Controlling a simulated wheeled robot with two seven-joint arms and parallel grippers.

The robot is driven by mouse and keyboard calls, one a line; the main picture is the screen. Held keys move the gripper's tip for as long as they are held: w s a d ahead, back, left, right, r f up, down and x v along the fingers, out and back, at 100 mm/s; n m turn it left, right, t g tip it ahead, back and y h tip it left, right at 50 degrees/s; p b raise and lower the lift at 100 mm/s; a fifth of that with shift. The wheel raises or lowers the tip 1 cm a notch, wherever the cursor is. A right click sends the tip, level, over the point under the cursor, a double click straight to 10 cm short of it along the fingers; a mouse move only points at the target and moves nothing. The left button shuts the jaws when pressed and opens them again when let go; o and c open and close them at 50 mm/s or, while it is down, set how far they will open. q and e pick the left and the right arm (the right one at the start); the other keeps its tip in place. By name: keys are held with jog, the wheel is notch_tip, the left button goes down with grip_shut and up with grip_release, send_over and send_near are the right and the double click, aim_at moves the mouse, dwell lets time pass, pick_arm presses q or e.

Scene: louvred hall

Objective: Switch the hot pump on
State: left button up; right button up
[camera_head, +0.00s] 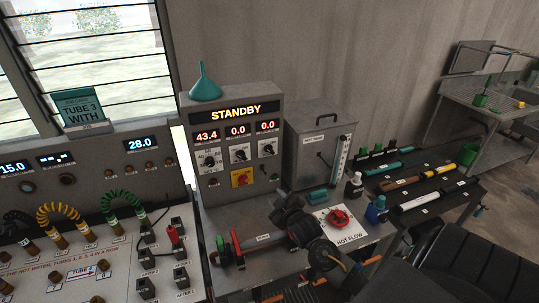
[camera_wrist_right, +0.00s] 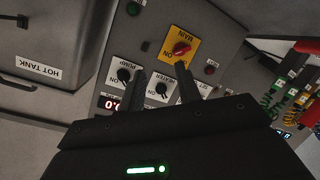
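The grey control panel (camera_head: 237,115) reads STANDBY, with displays 43.4, 0.0 and 0.0. The black pump knob (camera_wrist_right: 124,74) on its white plate shows upside down in the right wrist view; in the head view it is the right-hand knob (camera_head: 267,149). Its exact setting is too small to tell. My right gripper (camera_wrist_right: 160,70) is open and empty, facing the panel. Its fingers frame the area around the heater knob (camera_wrist_right: 161,88), with the pump knob just outside the left finger. In the head view my right gripper (camera_head: 284,205) is dark, below and right of the panel. My left gripper is not in view.
The yellow main switch (camera_head: 242,178) with a red knob sits below the knobs. The hot tank (camera_head: 318,145) stands right of the panel. A green funnel (camera_head: 204,85) stands on top.

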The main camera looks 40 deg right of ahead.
aim_at(271, 152)
jog(key=w+d+r+t, duration=0.1)
jog(key=w+d+r, duration=0.1)
jog(key=w, duration=0.1)
jog(key=w+d+r+t+h, duration=0.1)
jog(key=w+d+r, duration=0.4)
jog(key=w, duration=0.1)
jog(key=shift+w+d+r+n+t+h, duration=0.2)
jog(key=shift+w+d+n+t+h, duration=0.1)
jog(key=shift+n+t+h, duration=0.1)
jog(key=b+x, duration=0.3)
jog(key=shift+w+f, duration=0.25)
jog(key=shift+f, duration=0.05)
jog(key=shift+w+d+r, duration=0.1)
jog(key=shift+w+r, duration=0.05)
jog(key=shift+w, duration=0.25)
jog(key=shift+r, duration=0.15)
jog(key=shift+c, duration=0.6)
grip_shut()
